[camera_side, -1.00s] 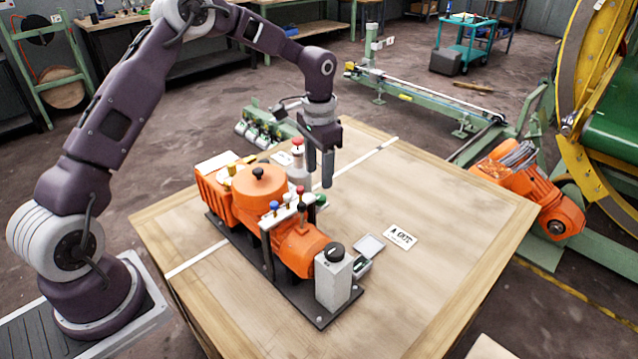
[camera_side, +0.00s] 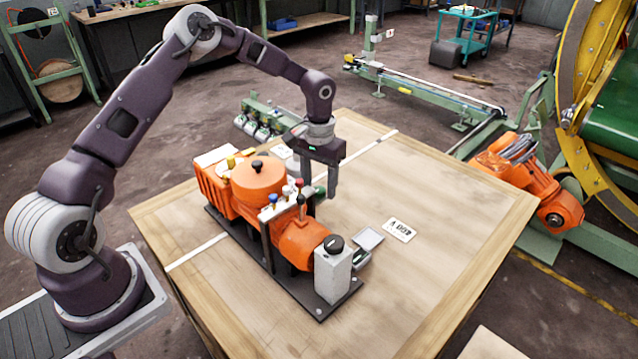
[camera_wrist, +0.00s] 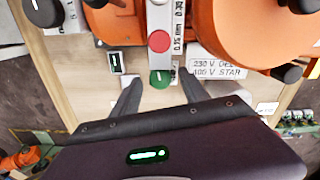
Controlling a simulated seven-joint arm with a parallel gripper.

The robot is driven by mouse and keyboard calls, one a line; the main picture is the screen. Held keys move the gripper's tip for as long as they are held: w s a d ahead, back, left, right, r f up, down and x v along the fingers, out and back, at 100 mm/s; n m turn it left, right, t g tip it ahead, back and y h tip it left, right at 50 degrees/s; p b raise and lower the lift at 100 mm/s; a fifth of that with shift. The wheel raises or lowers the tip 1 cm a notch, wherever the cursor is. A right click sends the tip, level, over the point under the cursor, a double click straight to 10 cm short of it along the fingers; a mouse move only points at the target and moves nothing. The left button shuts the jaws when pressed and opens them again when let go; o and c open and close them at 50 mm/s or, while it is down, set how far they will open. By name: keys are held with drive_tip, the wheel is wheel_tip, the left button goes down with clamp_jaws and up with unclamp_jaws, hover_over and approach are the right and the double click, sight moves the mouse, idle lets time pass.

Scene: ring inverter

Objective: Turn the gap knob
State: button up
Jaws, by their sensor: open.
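The orange machine (camera_side: 298,243) stands on a dark baseplate on the table. A black round knob (camera_side: 334,242) tops the grey block (camera_side: 331,276) at its near end; the knob also shows at the top left of the wrist view (camera_wrist: 42,12). A strip on the machine carries small coloured knobs, including a blue one (camera_side: 272,198), a red one (camera_wrist: 159,41) and a green one (camera_wrist: 160,78). A label reading 0.35 mm runs beside the strip. I cannot tell which one is the gap knob. My gripper (camera_side: 320,192) is open and empty, pointing down beside the strip, with the green knob between its fingers in the wrist view.
A label plate (camera_wrist: 217,69) reads 230 V and 400 V. The orange drum (camera_side: 257,182) stands close to the strip. The table's right side is clear.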

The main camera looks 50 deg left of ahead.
drive_tip(key=shift+f, duration=0.2)
clamp_jaws()
drive_tip(key=m, duration=0.4)
drive_tip(key=shift+m, duration=0.4)
unclamp_jaws()
drive_tip(key=shift+r, duration=0.1)
